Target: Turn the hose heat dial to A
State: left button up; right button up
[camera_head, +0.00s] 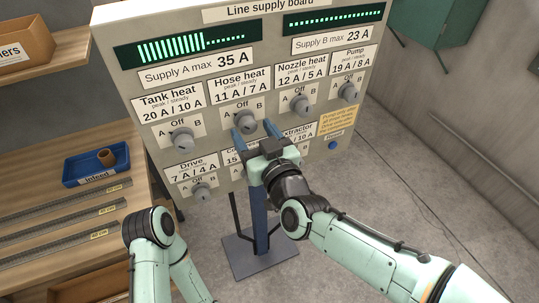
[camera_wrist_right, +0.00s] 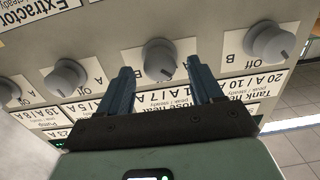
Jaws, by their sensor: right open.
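The hose heat dial (camera_head: 244,120) is a grey knob in the top row of the supply panel, under the "Hose heat 11 A / 7 A" label. Off, A and B are printed around it. My right gripper (camera_head: 255,131) is open in front of the panel, its fingertips just below the dial in the head view. In the right wrist view, which is upside down, the hose heat dial (camera_wrist_right: 160,60) shows between the two blue fingers of the gripper (camera_wrist_right: 161,72), with gaps both sides. A dark mark on it points down and slightly right there; its exact setting is unclear. My left gripper is out of view.
The tank heat dial (camera_head: 182,137) and nozzle heat dial (camera_head: 299,103) flank it closely. The drive dial (camera_head: 202,192) sits lower left; my right gripper hides part of the lower row. A wooden bench (camera_head: 75,175) with a blue tray (camera_head: 84,176) stands left.

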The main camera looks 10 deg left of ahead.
jog(key=v, duration=1.1)
jog(key=shift+s+d, duration=0.15)
jog(key=shift+s, duration=0.05)
